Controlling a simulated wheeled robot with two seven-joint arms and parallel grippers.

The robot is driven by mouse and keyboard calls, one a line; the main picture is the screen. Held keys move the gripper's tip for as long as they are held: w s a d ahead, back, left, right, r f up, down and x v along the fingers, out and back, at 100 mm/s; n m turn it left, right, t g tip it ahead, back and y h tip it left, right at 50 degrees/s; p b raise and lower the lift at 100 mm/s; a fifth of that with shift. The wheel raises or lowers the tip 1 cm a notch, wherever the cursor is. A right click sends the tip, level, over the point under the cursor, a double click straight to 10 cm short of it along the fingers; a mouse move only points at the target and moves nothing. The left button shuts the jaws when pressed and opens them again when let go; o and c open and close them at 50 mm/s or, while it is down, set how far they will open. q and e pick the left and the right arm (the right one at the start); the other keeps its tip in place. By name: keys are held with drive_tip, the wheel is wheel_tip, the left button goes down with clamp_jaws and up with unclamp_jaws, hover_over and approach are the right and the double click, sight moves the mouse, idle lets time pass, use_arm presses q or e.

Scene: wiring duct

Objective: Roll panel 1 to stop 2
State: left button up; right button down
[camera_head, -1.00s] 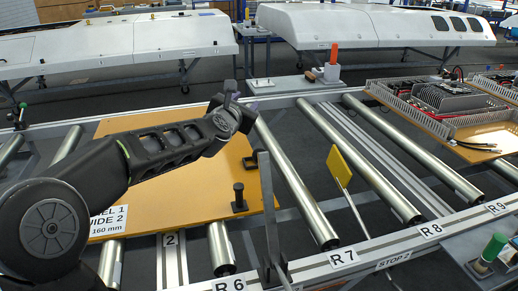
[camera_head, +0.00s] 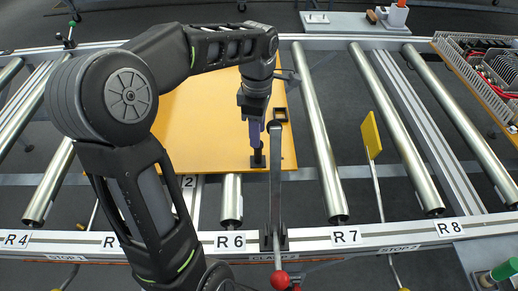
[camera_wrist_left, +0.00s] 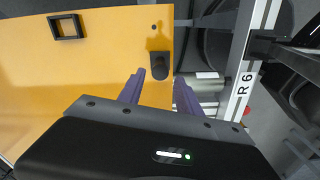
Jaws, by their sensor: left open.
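Panel 1 (camera_head: 190,130), an orange board, lies across the rollers left of centre, partly hidden by my left arm. A black post (camera_head: 257,160) stands near its front right corner. A small black square frame (camera_head: 280,115) sits behind it. My left gripper (camera_head: 256,143) points down at the post with purple fingers. In the left wrist view the fingers (camera_wrist_left: 160,92) are apart and the post (camera_wrist_left: 160,66) shows just beyond the gap between them; contact cannot be told. Stop 2's yellow plate (camera_head: 371,135) stands on a rod to the right, clear of the panel. My right gripper is out of view.
A grey upright bar (camera_head: 275,190) with a red ball handle (camera_head: 280,280) stands close to the gripper at the front rail (camera_head: 310,238). Bare rollers (camera_head: 320,140) lie between the panel and stop 2. A panel with electrical parts (camera_head: 480,70) is at the far right.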

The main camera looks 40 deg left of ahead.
sight(258, 151)
use_arm(q)
drive_tip(key=shift+f, duration=0.15)
wheel_tip(258, 151, down, 8)
drive_tip(key=shift+r, duration=0.2)
clamp_jaws()
idle(0.5)
idle(1.0)
